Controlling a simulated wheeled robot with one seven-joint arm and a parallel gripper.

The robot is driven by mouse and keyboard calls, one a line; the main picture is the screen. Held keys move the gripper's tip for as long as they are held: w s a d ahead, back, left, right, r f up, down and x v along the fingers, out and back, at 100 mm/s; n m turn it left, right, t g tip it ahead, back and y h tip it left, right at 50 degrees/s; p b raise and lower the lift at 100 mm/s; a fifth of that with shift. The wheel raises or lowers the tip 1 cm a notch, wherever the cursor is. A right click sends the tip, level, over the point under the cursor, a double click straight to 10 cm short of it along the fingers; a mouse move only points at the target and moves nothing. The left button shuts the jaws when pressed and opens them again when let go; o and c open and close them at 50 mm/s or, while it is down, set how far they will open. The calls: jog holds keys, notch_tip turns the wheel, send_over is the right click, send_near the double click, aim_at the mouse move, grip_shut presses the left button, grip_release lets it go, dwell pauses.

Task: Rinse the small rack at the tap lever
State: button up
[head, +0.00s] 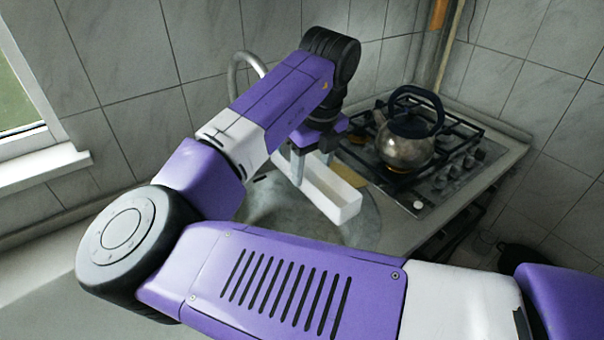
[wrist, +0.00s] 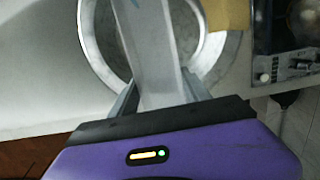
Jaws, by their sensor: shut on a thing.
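The small rack (head: 334,196) is a long white open-topped box, held over the round metal sink. My gripper (head: 298,165) points down and is shut on the rack's far left part in the head view. In the wrist view the rack (wrist: 152,55) runs up between the two fingers (wrist: 158,97), with the sink below it. The curved grey tap spout (head: 240,62) rises behind my arm in the head view. The tap lever cannot be made out; my arm covers that area.
The sink's rim (head: 371,218) surrounds the space under the rack. To the right, a metal kettle (head: 405,145) with a dark handle stands on the gas hob (head: 440,178). A yellowish flat thing (head: 348,173) lies between sink and hob. A tiled wall (head: 140,130) closes the back.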

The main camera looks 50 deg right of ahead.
jog(key=shift+s+a+p, duration=0.15)
jog(key=shift+s+a, duration=0.25)
jog(key=shift+s, duration=0.55)
jog(key=shift+s+a+p, duration=0.1)
jog(key=shift+s+a, duration=0.3)
jog(key=shift+s, duration=0.55)
jog(key=shift+s+a+p, duration=0.15)
jog(key=shift+s+a, duration=0.25)
jog(key=shift+s, duration=0.55)
jog(key=shift+s+a+r+p, duration=0.2)
jog(key=shift+s+r+p, duration=0.15)
jog(key=shift+r+p, duration=0.15)
jog(key=shift+s+a+r+p, duration=0.3)
jog(key=shift+s+r+p, duration=0.3)
jog(key=shift+s, duration=0.1)
jog(key=shift+s+a+r+p, duration=0.3)
jog(key=shift+s+r+p, duration=0.3)
jog(key=shift+s, duration=0.1)
jog(key=shift+s+a+r, duration=0.25)
jog(key=shift+s+r, duration=0.1)
jog(key=shift+s, duration=0.15)
